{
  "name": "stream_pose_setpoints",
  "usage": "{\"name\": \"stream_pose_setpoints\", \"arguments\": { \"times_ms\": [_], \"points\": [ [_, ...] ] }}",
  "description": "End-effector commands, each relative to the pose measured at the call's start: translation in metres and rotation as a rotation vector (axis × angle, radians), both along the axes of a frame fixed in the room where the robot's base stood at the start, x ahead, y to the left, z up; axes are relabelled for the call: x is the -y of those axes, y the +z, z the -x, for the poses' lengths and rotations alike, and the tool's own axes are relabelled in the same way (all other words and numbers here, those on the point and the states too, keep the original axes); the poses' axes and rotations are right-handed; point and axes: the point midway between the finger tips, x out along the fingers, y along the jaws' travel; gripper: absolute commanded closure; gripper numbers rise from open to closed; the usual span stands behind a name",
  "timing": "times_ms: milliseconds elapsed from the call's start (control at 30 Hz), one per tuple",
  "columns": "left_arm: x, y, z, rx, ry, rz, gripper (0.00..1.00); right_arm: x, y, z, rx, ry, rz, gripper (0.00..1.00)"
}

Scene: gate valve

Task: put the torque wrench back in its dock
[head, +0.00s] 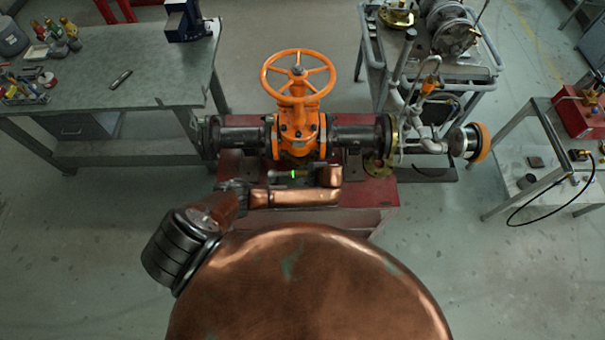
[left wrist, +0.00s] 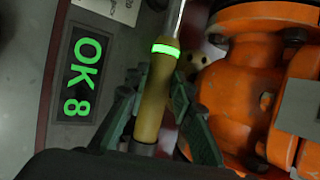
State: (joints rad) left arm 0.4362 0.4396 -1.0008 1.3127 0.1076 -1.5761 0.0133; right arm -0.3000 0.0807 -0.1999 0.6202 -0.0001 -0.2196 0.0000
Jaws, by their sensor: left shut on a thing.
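The torque wrench (left wrist: 155,95) has a tan handle, a glowing green band and a metal shaft running up out of the left wrist view. My left gripper (left wrist: 152,112) is shut on its handle, one dark green finger on each side. In the head view the wrench's green band (head: 293,174) shows just below the orange gate valve (head: 298,130), with my left gripper (head: 311,175) at the right end of the handle. The wrench's far end is hard to make out. I cannot pick out the dock. My right gripper is not in view.
A display (left wrist: 85,75) reads "OK 8" in green, left of the wrench. The orange valve body (left wrist: 240,85) is close on the right. Dark pipes run either side of the valve above a red base (head: 375,192). A workbench (head: 110,95) stands left, a cart (head: 367,50) behind right.

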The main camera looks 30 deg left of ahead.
Motion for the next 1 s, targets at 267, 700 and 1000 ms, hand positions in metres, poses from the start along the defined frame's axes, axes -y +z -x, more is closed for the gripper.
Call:
{"name": "stream_pose_setpoints", "arguments": {
  "times_ms": [267, 700, 1000],
  "points": [
    [0.000, 0.002, -0.002, 0.004, 0.000, -0.001, 0.75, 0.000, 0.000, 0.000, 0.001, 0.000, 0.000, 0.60],
    [0.000, 0.000, 0.000, 0.001, 0.000, -0.001, 0.57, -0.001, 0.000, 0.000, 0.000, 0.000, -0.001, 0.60],
    [0.013, 0.017, 0.004, 0.000, -0.001, 0.004, 0.57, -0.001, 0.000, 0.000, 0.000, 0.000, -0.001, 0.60]
  ]
}}
